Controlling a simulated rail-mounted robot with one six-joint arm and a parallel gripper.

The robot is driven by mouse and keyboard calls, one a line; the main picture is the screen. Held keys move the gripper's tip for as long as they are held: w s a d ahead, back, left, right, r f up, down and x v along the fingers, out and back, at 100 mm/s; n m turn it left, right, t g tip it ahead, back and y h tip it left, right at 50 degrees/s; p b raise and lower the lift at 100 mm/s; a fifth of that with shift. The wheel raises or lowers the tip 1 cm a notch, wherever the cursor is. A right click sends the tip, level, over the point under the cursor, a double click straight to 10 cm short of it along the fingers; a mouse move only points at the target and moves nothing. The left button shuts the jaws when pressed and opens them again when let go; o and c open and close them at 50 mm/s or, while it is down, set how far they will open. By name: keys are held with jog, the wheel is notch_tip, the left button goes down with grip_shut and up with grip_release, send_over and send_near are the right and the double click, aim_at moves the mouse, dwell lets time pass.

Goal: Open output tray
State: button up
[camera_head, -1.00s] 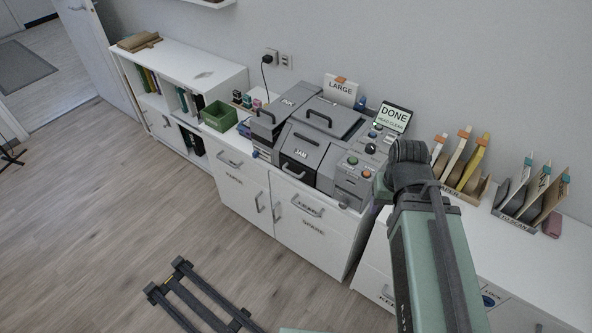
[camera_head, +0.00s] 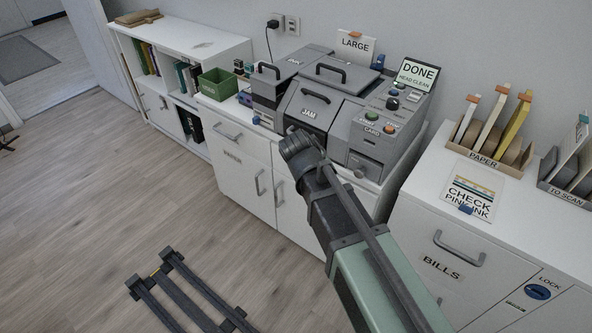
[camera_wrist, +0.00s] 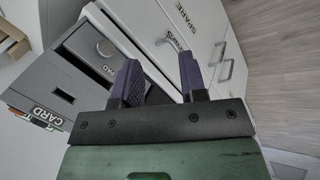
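The grey printer-like machine (camera_head: 340,110) stands on the white cabinet, with a lid marked JAM (camera_head: 310,112) at its front. I cannot make out a part labelled as the output tray. My gripper (camera_head: 298,143) is in front of the machine's lower left front, and my arm hides part of that front. In the wrist view, the two purple fingers of my gripper (camera_wrist: 161,66) are apart with nothing between them. The grey front marked PAD, with a round knob (camera_wrist: 105,48), is left of the fingers. Whether the fingers touch anything I cannot tell.
White cabinet fronts with handles (camera_head: 262,183) lie below the machine. A green box (camera_head: 218,86) is left of it. A DONE screen (camera_head: 415,74) stands at its right back. Paper holders (camera_head: 490,148) and a BILLS drawer (camera_head: 442,267) are to the right. A dark rack (camera_head: 190,290) is low in front.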

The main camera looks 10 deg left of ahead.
jog(key=w+a+f+n+t+h+b, duration=0.1)
jog(key=w+a+f+n+t+b, duration=0.1)
jog(key=w+a+f+t+b, duration=0.3)
jog(key=w+a+f+n+h+b, duration=0.1)
jog(key=w+a+f+n+b, duration=0.15)
jog(key=a, duration=0.45)
jog(key=w+a+r+n+t+h, duration=0.25)
jog(key=w+r+t, duration=0.2)
jog(key=r, duration=0.35)
jog(key=shift+m+t+y, duration=0.35)
jog(key=shift+m+t, duration=0.1)
jog(key=shift+m, duration=0.05)
jog(key=x, duration=0.5)
jog(key=b+x, duration=0.1)
jog(key=x, duration=0.4)
jog(key=shift+w+a+f+b, duration=0.1)
jog(key=shift+w+f+b, duration=0.2)
jog(key=shift+c, duration=0.2)
grip_shut()
